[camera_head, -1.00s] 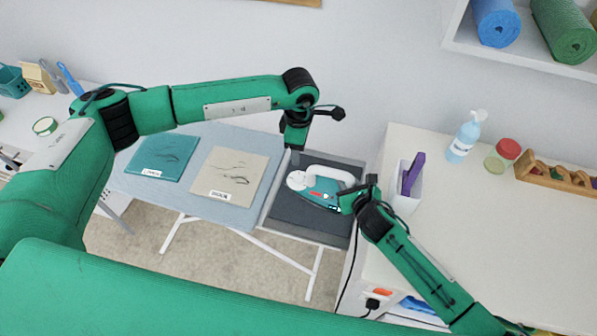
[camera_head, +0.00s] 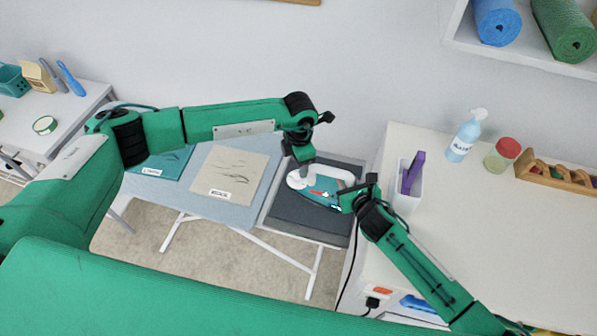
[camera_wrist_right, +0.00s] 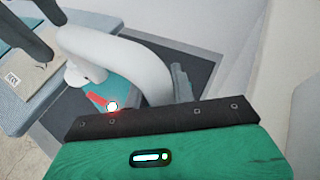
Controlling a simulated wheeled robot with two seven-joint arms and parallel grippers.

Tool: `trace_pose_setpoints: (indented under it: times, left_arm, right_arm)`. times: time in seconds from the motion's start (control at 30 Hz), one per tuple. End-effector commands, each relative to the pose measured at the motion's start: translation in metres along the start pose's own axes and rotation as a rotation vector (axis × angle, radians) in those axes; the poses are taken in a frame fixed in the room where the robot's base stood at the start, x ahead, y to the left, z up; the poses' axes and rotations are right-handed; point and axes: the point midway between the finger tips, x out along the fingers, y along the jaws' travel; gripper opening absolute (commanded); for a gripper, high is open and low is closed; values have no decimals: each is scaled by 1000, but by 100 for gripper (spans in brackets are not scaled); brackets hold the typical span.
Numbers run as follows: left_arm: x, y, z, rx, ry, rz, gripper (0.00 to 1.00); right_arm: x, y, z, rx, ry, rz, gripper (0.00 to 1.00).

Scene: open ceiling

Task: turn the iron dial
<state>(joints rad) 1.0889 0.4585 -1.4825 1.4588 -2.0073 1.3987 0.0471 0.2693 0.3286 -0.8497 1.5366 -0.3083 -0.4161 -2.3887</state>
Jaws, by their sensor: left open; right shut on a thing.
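The teal and white iron (camera_head: 325,186) rests on a dark grey pad on the ironing board's end. Its round white dial (camera_head: 295,181) is at its left end, partly covered by my left gripper (camera_head: 302,163). My left gripper is open, pointing down just above the dial; I cannot tell if it touches. My right gripper (camera_head: 350,194) is shut on the iron at its right end. In the right wrist view, the iron's white handle (camera_wrist_right: 148,62) arches up close by, the dial (camera_wrist_right: 82,74) shows beyond, and a red light glows on the body.
A linen-type teal cloth (camera_head: 166,163) and a beige cloth (camera_head: 232,173) lie on the board (camera_head: 200,205). The white counter (camera_head: 480,225) on the right holds a pen holder (camera_head: 405,190), spray bottle (camera_head: 466,136) and jar (camera_head: 502,155). A cord hangs along the counter's side.

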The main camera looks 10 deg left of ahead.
Motion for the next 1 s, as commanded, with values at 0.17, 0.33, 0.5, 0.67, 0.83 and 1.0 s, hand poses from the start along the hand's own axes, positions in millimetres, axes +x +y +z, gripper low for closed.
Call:
trace_pose_setpoints:
  times: [0.17,0.33,0.5,0.67,0.83,1.0]
  left_arm:
    - [33,-1,-1,0,2,-2,52]
    - [50,0,0,0,0,0,52]
    - [55,0,0,0,0,0,52]
    - [55,0,0,1,0,0,52]
    - [55,0,0,1,0,0,27]
    - [55,0,0,1,0,0,7]
  right_arm:
    - [0,0,0,0,1,0,0]
    - [0,0,0,0,1,0,0]
    - [0,0,0,0,1,0,0]
    - [0,0,0,0,1,0,0]
    - [0,0,0,0,1,0,0]
    - [0,0,0,0,1,0,0]
